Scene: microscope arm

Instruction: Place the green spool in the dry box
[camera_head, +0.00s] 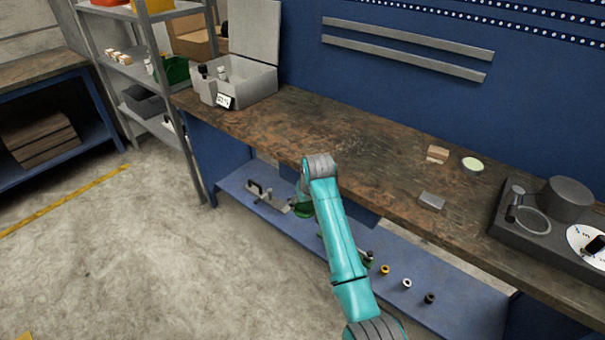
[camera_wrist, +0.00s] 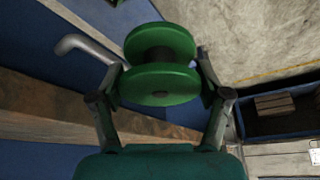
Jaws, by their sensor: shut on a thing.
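The green spool (camera_wrist: 158,84) is between the two fingers of my gripper (camera_wrist: 161,72) in the wrist view, with both fingers against its sides. In the head view the green spool (camera_head: 303,210) shows partly behind my arm, in front of the bench edge and over the lower blue shelf. A grey box with its lid raised (camera_head: 250,87), which looks like the dry box, stands at the far left end of the bench. It has a small white label on its front, and a few small dark-topped items show at its left side. Its inside is mostly hidden.
The wooden bench top (camera_head: 330,140) is clear between the box and a small wooden block (camera_head: 437,154). A grey metal shelf rack (camera_head: 160,75) stands left of the box. Several small parts lie on the lower blue shelf (camera_head: 445,312). A dark device (camera_head: 535,222) stands at right.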

